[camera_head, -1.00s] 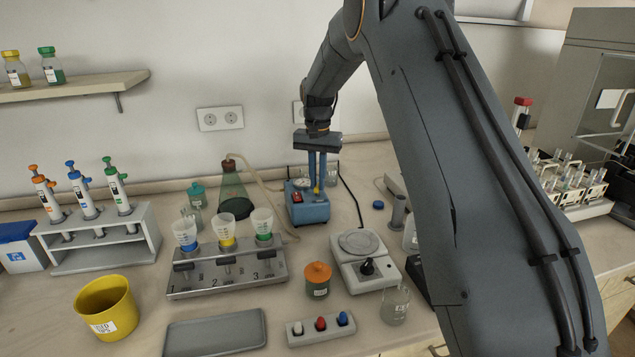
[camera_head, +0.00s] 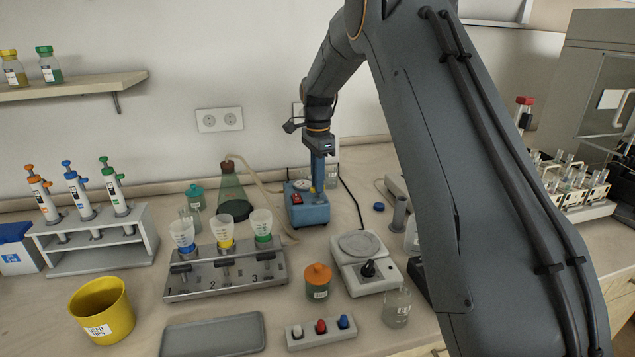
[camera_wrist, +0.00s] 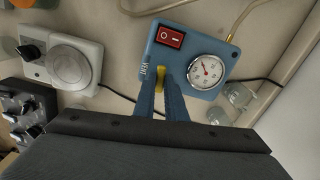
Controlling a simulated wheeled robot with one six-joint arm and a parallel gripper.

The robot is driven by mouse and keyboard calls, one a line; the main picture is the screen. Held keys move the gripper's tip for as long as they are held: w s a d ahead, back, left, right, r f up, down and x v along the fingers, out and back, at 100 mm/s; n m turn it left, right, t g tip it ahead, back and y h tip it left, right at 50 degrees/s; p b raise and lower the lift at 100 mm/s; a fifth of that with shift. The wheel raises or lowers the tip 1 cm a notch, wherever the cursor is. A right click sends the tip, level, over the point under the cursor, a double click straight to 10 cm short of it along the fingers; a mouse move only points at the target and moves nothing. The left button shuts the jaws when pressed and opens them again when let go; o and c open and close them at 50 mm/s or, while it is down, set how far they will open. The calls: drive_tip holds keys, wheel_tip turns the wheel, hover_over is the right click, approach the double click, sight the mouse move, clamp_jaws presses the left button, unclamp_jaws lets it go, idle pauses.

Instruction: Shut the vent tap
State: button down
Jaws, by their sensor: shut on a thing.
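The blue pump box (camera_head: 308,212) stands on the bench near the wall. It has a red switch (camera_wrist: 170,37) and a round dial gauge (camera_wrist: 206,71) on top; it also shows in the wrist view (camera_wrist: 190,22). In the head view my gripper (camera_head: 317,187) shows edge-on, one finger hiding the other.
A green conical flask (camera_head: 232,192) with a pale hose stands left of the pump. A metal rack (camera_head: 225,278) with several cups is in front left. A white stirrer plate (camera_head: 362,262) is in front right. Small glassware (camera_wrist: 238,95) stands close beside the pump.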

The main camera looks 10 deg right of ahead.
drive_tip(key=shift+r+m, duration=0.1)
drive_tip(key=shift+m, duration=0.7)
drive_tip(key=c, duration=1.8)
unclamp_jaws()
wheel_tip(320, 180, up, 8)
drive_tip(key=shift+f+b, duration=0.15)
drive_tip(key=shift+b, duration=1.1)
